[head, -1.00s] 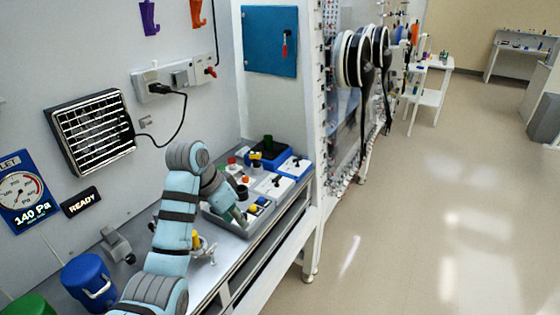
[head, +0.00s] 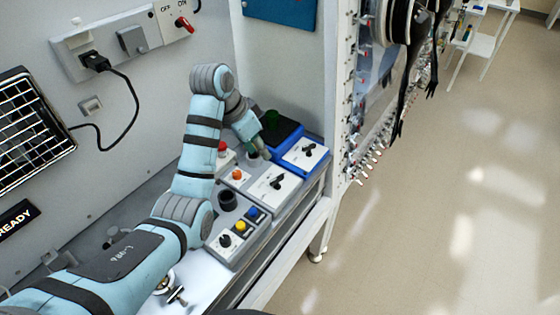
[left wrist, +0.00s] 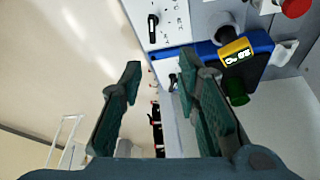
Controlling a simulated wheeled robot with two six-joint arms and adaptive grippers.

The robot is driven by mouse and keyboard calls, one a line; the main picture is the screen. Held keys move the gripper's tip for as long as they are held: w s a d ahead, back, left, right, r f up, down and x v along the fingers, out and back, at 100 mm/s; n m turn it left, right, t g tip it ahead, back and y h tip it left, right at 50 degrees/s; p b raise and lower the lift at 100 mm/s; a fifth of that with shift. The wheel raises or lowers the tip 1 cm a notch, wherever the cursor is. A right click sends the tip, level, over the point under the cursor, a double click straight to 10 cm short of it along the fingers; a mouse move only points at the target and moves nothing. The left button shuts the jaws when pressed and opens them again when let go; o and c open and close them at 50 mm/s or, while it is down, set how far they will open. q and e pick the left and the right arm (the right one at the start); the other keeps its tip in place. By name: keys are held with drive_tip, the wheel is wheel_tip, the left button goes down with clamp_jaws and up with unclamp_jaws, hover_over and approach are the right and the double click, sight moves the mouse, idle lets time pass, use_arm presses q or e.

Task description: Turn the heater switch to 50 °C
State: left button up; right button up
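A blue unit (head: 282,132) with a green cylinder (head: 270,120) stands at the far end of the bench. Its white front panel carries a black rotary knob (head: 308,150), probably the heater switch; its scale is too small to read. In the left wrist view the blue unit (left wrist: 262,62) shows a yellow part, and a black knob (left wrist: 173,79) is partly hidden beside one finger. My left gripper (head: 262,154) points down just left of the knob panel, apart from it. In the left wrist view the gripper (left wrist: 160,72) is open with nothing between its fingers. My right gripper is not in view.
A white panel with another black knob (head: 276,183) stands just nearer. Close by are a red button (head: 222,147), an orange button (head: 237,174) and a grey box (head: 222,252) with yellow and blue buttons. The wall rises behind; open floor lies right.

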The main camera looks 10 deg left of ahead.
use_arm(q)
drive_tip(key=b, duration=0.2)
hover_over(276, 179)
drive_tip(key=s+a, duration=0.1)
drive_tip(key=s, duration=0.2)
wheel_tip(276, 179, down, 8)
drive_tip(key=shift+f, duration=0.15)
drive_tip(key=f, duration=0.1)
drive_tip(key=w+f, duration=0.2)
drive_tip(key=shift+w+d+f, duration=0.1)
drive_tip(key=shift+w+d, duration=0.15)
drive_tip(key=shift+w+f, duration=0.55)
drive_tip(key=shift+s+r, duration=0.25)
drive_tip(key=shift+s, duration=0.15)
drive_tip(key=shift+s+r, duration=0.15)
drive_tip(key=shift+s, duration=0.05)
drive_tip(key=c, duration=0.6)
clamp_jaws()
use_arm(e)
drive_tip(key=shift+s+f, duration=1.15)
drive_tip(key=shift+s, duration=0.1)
